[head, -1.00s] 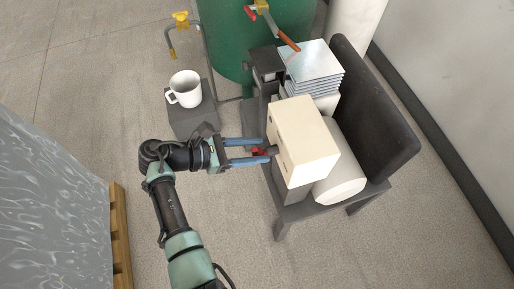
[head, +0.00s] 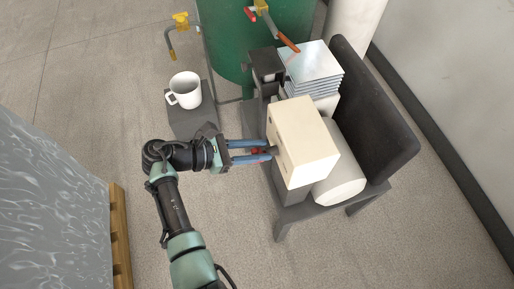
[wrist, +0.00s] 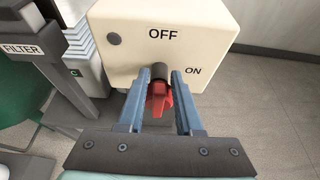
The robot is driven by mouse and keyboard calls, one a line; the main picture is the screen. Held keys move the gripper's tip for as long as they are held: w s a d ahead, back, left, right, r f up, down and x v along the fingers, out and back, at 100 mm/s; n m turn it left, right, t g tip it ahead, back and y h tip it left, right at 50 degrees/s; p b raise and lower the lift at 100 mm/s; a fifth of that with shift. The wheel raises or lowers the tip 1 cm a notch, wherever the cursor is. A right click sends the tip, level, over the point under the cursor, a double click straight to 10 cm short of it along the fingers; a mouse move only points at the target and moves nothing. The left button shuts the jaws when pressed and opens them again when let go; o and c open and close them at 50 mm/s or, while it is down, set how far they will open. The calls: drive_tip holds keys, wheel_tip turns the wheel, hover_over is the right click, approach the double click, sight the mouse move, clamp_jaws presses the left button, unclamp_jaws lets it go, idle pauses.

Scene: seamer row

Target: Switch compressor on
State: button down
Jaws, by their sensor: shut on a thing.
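The compressor's cream switch box (head: 305,140) stands at the right of centre in the head view. Its front face (wrist: 160,40) fills the top of the wrist view, with OFF printed at the top and ON at the right. A red switch handle (wrist: 159,98) on a dark shaft sticks out of the lower middle of this face, below OFF. My gripper (head: 269,150) reaches the face from the left in the head view. In the wrist view my gripper (wrist: 160,76) has its two blue fingers on either side of the handle, shut on it.
The box sits on a grey stand beside a pale cylinder (head: 339,180). A finned silver block (head: 315,65) and a green tank (head: 235,40) are behind. A white mug (head: 186,90) stands on a grey block at left. A FILTER label (wrist: 22,49) shows at left in the wrist view.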

drive_tip(key=shift+s+f, duration=0.15)
drive_tip(key=shift+f, duration=0.1)
drive_tip(key=shift+s+m+t+p, duration=0.25)
drive_tip(key=shift+m+t+p, duration=0.25)
drive_tip(key=shift+p, duration=0.45)
drive_tip(key=shift+s+d+f+m+t+y+p, duration=0.15)
drive_tip(key=shift+m+t+y+p, duration=0.1)
drive_tip(key=shift+m, duration=0.2)
drive_tip(key=shift+s+a+m+t+y+p, duration=0.15)
drive_tip(key=shift+m+t+p, duration=0.1)
drive_tip(key=shift+m, duration=0.2)
drive_tip(key=shift+s+d+f+m+t, duration=0.15)
drive_tip(key=shift+f+m+t, duration=0.15)
drive_tip(key=shift+m+t, duration=0.55)
drive_tip(key=m+t+b, duration=0.1)
drive_tip(key=m+b, duration=0.2)
drive_tip(key=f+m+t+b, duration=0.1)
drive_tip(key=m+b, duration=0.1)
drive_tip(key=b, duration=0.2)
drive_tip(key=m+t+h+b, duration=0.1)
drive_tip(key=m+b, duration=0.2)
drive_tip(key=b, duration=0.1)
drive_tip(key=shift+s+f+m+t, duration=0.3)
drive_tip(key=shift+f+m+t, duration=0.05)
drive_tip(key=shift+r, duration=0.2)
